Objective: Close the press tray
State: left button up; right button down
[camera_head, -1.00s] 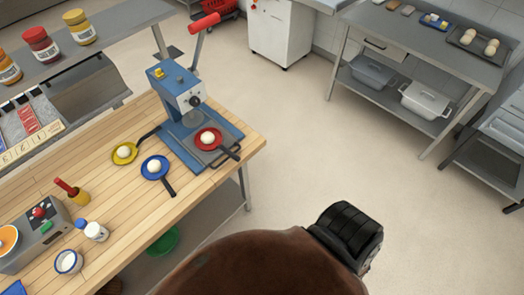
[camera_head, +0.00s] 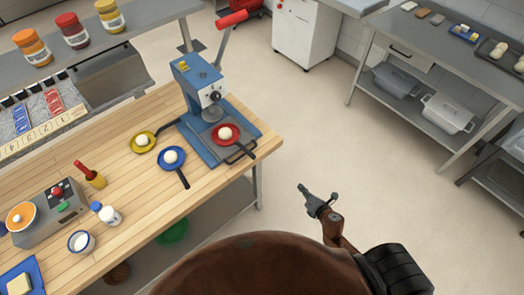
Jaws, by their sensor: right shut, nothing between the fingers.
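The blue press (camera_head: 203,90) stands on the wooden table, with its red-gripped lever (camera_head: 230,20) raised. Its tray (camera_head: 245,149) is slid out toward the front right and carries a red disc (camera_head: 234,140) with a white dough ball (camera_head: 225,133) on it. My right gripper (camera_head: 307,197) is shut and empty, out over the floor to the right of the table and apart from the tray. My left gripper is not in view.
A yellow pan (camera_head: 144,139) and a blue pan (camera_head: 171,157), each with a dough ball, lie left of the tray. Open floor lies right of the table.

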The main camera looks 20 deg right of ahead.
aim_at(261, 155)
jog(key=w+a+r+n+t+y, duration=0.1)
jog(key=a+r+n, duration=0.3)
jog(key=r, duration=0.3)
jog(key=a+r+n+t+y, duration=0.1)
jog(key=a+r+n+y, duration=0.2)
jog(key=r, duration=0.4)
jog(key=w+a+r+n+t, duration=0.1)
jog(key=a+r+n, duration=0.3)
jog(key=r+n, duration=0.15)
jog(key=x, duration=0.4)
jog(key=p+x, duration=0.1)
jog(key=x, duration=0.3)
jog(key=r+x, duration=0.1)
jog(key=x, duration=0.3)
jog(key=shift+w+a+p, duration=0.1)
jog(key=shift+w+p, duration=0.2)
jog(key=shift+p, duration=0.1)
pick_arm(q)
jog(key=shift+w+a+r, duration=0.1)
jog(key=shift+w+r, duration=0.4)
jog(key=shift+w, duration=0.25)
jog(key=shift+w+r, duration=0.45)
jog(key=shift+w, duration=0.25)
pick_arm(e)
jog(key=shift+w+a+f, duration=0.1)
jog(key=shift+w+a, duration=0.05)
jog(key=shift+w, duration=0.45)
